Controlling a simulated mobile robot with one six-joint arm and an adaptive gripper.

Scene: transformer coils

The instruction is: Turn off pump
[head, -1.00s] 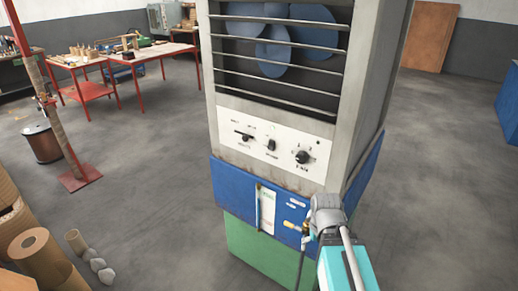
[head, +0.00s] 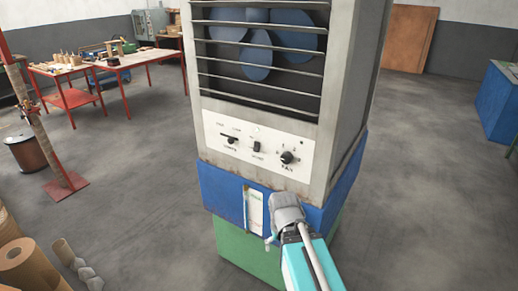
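A tall grey air cooler (head: 338,110) with a slatted front stands in the middle of the head view. Its white control panel (head: 214,132) carries a dark left lever knob (head: 229,139), a small dark middle switch (head: 257,147) and a round black right knob (head: 287,158). The labels are too small to read surely; the right one looks like "FAN". My gripper (head: 277,223) is in front of the blue lower section, below the right knob and apart from the controls. I see it mostly from behind, so its fingers are largely hidden.
The cooler's blue section (head: 219,188) sits on a green base (head: 233,241). A red-legged workbench (head: 122,62) stands at the back left. Cardboard rolls (head: 28,268) and a red post (head: 35,125) are at the left. The floor at right is open up to a blue cabinet (head: 497,97).

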